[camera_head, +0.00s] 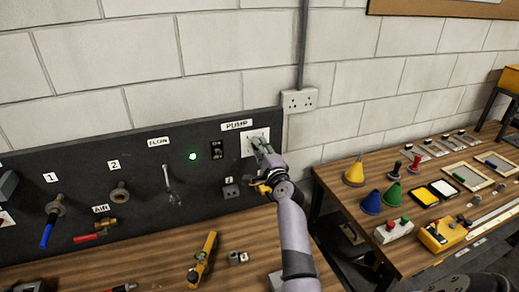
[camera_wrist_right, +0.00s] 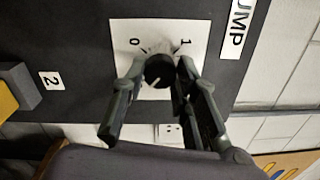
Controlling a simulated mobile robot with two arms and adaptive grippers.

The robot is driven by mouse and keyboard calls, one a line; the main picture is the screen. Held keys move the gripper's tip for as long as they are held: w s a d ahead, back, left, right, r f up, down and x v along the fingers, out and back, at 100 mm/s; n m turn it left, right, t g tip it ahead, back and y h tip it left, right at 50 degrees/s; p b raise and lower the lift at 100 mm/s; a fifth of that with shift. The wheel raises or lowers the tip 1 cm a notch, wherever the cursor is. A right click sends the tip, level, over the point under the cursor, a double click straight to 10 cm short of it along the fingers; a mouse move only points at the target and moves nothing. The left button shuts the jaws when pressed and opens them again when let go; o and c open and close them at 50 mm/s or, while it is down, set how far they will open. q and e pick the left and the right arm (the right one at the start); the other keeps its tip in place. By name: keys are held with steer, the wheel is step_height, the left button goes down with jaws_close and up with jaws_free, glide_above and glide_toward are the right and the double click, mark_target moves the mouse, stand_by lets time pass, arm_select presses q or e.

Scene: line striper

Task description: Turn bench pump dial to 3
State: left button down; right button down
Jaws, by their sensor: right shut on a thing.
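The black round pump dial (camera_wrist_right: 159,71) sits on a white plate (camera_wrist_right: 120,35) on the dark panel. In the wrist view the digits 0 and 1 show along the plate's upper part. The dial's white pointer mark points down and left there, away from the 1. Any digits on the lower part are hidden by my fingers. My right gripper (camera_wrist_right: 160,88) has its two fingers on either side of the dial, shut on it. In the head view the right gripper (camera_head: 262,150) covers the dial in front of the plate, under the PUMP label (camera_head: 237,125). My left gripper is not in view.
A green light (camera_head: 192,155) glows left of a black switch (camera_head: 217,150). A wrench (camera_head: 170,185) and valves hang on the panel to the left. A yellow tool (camera_head: 203,258) lies on the bench below. A second table with coloured cones (camera_head: 354,172) stands at right.

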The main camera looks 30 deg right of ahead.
steer(key=shift+a+f+m, duration=0.1)
steer(key=shift+m, duration=0.6)
steer(key=c, duration=1.2)
jaws_free()
steer(key=shift+c, duration=0.2)
steer(key=v, duration=0.7)
steer(key=shift+s, duration=0.25)
